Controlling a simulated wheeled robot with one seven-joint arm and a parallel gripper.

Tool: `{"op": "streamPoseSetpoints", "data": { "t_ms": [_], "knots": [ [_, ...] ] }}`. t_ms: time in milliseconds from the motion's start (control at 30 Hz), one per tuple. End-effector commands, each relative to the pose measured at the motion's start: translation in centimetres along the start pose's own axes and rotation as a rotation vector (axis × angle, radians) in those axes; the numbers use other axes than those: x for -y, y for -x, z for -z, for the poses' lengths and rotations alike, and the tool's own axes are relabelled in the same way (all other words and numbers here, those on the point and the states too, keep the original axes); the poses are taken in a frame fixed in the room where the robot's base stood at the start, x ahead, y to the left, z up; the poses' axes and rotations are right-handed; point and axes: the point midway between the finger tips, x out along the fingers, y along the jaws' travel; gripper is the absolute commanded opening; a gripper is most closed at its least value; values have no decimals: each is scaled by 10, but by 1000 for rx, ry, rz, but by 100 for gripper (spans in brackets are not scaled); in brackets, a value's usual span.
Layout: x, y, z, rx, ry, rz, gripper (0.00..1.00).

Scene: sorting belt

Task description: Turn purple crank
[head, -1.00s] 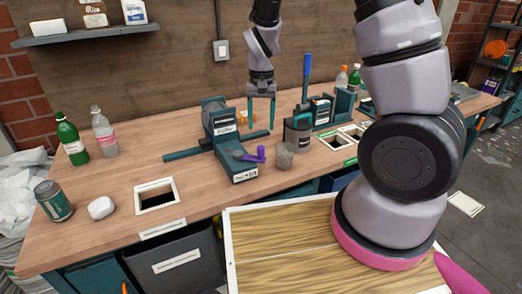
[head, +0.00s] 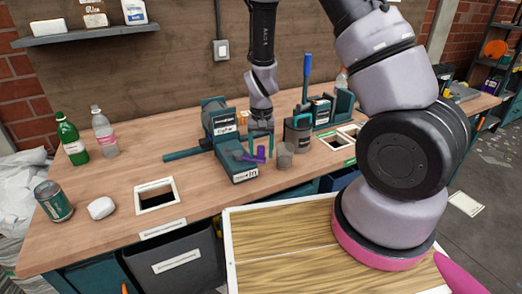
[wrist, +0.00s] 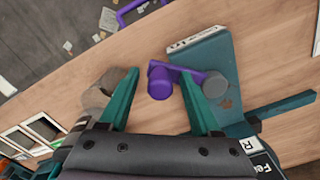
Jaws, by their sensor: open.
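The purple crank (head: 257,154) sits on the front of a dark teal machine (head: 221,138) on the wooden bench. In the wrist view the crank's purple knob (wrist: 160,83) lies between the two teal fingertips, and its arm runs right to a grey hub (wrist: 215,84). My gripper (head: 260,150) points down over the crank and is open, with a finger to each side of the knob. I cannot tell whether either finger touches it.
A grey cup (head: 285,157) stands just right of the crank, close to one finger. A grey canister (head: 298,134) is behind it. Square openings (head: 155,193) are cut in the bench. Bottles (head: 70,143) and a can (head: 52,201) stand at left.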

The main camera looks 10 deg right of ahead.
Motion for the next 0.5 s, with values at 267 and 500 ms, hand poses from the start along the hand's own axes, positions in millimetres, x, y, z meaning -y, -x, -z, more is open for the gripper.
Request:
{"op": "streamPoseSetpoints", "data": {
  "t_ms": [267,500],
  "knots": [
    [0,0,0,0,0,0,0],
    [0,0,0,0,0,0,0]
  ]
}}
